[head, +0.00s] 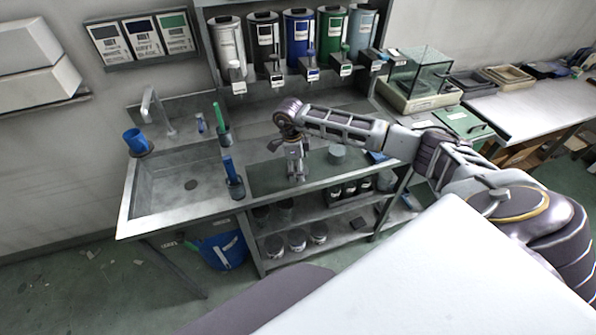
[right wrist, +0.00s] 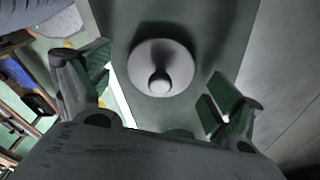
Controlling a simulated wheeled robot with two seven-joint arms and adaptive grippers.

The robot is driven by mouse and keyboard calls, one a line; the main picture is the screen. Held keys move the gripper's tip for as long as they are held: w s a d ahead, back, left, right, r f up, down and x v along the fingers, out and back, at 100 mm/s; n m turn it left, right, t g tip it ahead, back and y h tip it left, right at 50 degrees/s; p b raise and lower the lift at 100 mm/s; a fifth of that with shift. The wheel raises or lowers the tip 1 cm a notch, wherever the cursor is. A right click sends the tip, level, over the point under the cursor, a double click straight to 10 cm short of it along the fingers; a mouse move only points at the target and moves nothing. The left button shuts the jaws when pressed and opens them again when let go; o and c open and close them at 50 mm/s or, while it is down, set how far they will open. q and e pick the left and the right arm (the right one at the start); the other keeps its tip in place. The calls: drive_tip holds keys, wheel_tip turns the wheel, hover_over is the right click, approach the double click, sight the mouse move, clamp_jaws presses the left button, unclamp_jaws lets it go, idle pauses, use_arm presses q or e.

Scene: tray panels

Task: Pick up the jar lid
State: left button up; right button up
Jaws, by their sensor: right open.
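The jar lid (right wrist: 163,58) is a round, pale grey disc with a ball-shaped knob in its middle. In the right wrist view it lies knob up on a green surface, between the fingers of my right gripper (right wrist: 172,80). The fingers are spread wide with clear gaps on both sides, and they do not touch the lid. In the head view my right gripper (head: 296,175) points down over the green-topped counter (head: 262,180). I cannot make out the lid there; the gripper likely hides it. My left gripper is not in view.
A grey round container (head: 337,153) stands on the counter right of my gripper. Several canisters (head: 298,40) line the back. Jars fill the shelves below.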

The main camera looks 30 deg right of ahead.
drive_tip(key=c, duration=0.9)
drive_tip(key=shift+c, duration=0.3)
drive_tip(key=shift+r, duration=0.15)
drive_tip(key=shift+r+b, duration=0.75)
drive_tip(key=shift+r, duration=4.15)
drive_tip(key=o, duration=0.7)
